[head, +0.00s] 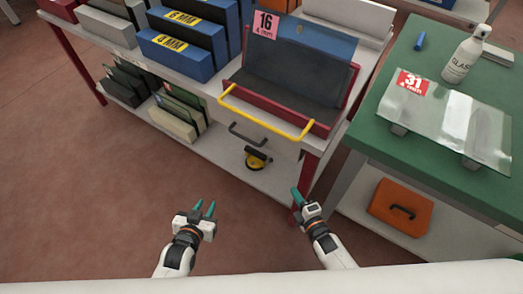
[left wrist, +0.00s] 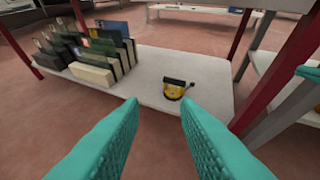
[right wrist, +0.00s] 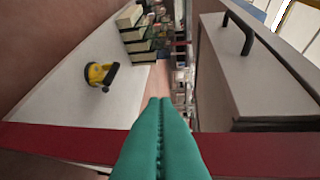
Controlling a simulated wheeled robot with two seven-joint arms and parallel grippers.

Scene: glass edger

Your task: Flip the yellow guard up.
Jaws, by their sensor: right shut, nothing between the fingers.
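The yellow guard (head: 265,114) is a yellow bar across the front of the dark, red-edged machine bed (head: 290,80) in the head view. It lies low along the front edge, above a drawer with a dark handle (head: 248,135). My left gripper (head: 203,209) is open and empty, in front of the bench and below the guard. Its teal fingers (left wrist: 160,115) stand apart in the left wrist view. My right gripper (head: 296,194) is shut and empty, beside the red front leg of the bench. Its fingers touch each other in the right wrist view (right wrist: 160,135).
A yellow and black suction cup (head: 257,158) sits on the lower shelf. Blue boxes (head: 180,50) stand left of the machine. A green table (head: 375,125) at right holds a glass sheet (head: 450,115) and a spray bottle (head: 465,55). An orange case (head: 400,207) is below it.

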